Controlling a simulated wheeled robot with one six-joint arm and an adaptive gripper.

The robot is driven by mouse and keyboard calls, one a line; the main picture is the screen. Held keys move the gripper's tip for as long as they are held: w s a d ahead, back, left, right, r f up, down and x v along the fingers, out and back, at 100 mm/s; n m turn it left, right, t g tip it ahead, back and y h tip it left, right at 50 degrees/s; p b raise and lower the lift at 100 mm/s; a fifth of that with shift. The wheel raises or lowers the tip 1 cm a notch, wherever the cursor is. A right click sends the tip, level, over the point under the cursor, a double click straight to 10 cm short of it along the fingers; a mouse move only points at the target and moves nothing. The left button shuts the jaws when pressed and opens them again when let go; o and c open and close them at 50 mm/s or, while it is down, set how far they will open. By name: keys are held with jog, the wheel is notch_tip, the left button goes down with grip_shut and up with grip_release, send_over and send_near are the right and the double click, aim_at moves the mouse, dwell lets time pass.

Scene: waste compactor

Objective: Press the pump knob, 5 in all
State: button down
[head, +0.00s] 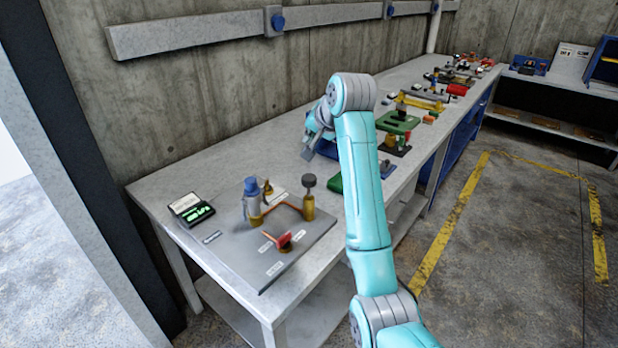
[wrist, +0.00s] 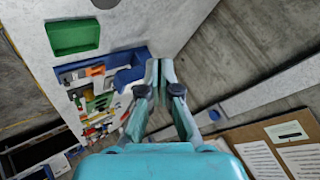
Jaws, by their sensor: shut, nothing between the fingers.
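A grey plate (head: 240,262) at the near end of the bench carries brass fittings joined by an orange-brown pipe. A dark round knob (head: 309,181) tops the brass post at its right side, and it looks like the pump knob. A small box with a green-lit display (head: 192,210) lies left of the plate. My gripper (head: 308,152) is above the bench, beyond the knob and apart from it. In the wrist view my gripper (wrist: 160,76) is shut and empty; the knob is not visible there.
A green tray (wrist: 73,37) and a blue tray (wrist: 130,75) lie on the bench. Several other fixtures line the bench further back, including a green base (head: 397,122). A wall rail (head: 190,35) runs behind. A board with papers (wrist: 260,152) shows in the wrist view.

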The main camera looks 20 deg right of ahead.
aim_at(311, 179)
jog(key=shift+f, duration=4.35)
jog(key=shift+f, duration=0.1)
jog(key=shift+f, duration=0.35)
jog(key=shift+f, duration=1.95)
jog(key=shift+r, duration=0.1)
dwell(0.3)
jog(key=shift+r, duration=2.3)
